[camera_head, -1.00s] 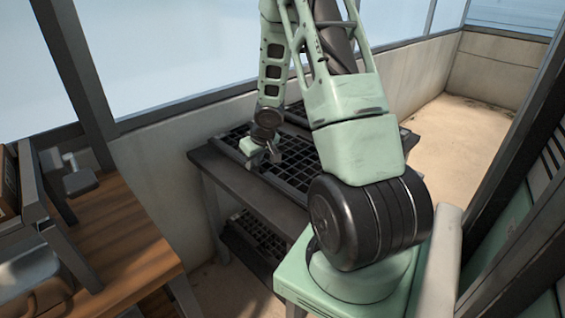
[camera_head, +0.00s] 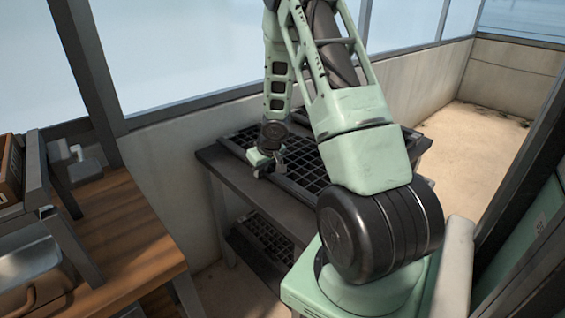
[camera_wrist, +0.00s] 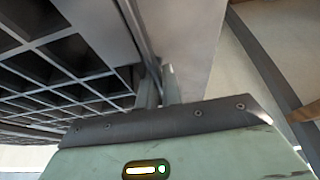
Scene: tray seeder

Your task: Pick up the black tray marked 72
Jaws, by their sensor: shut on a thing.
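A black tray (camera_head: 296,193) with a grid of square cells lies on the dark table, partly hidden behind my arm. My gripper (camera_head: 262,170) is at its near left edge, shut on the rim. In the wrist view the tray's underside or cell grid (camera_wrist: 95,20) fills the left, and its edge runs between the two fingers of my gripper (camera_wrist: 160,86). No number can be read on the tray, so I cannot tell whether it is marked 72.
The dark table (camera_head: 222,172) stands against a pale wall. Another black tray (camera_head: 262,240) sits on its lower shelf. A wooden bench (camera_head: 125,225) with metal equipment is at the left. Open floor (camera_head: 455,125) lies beyond, to the right.

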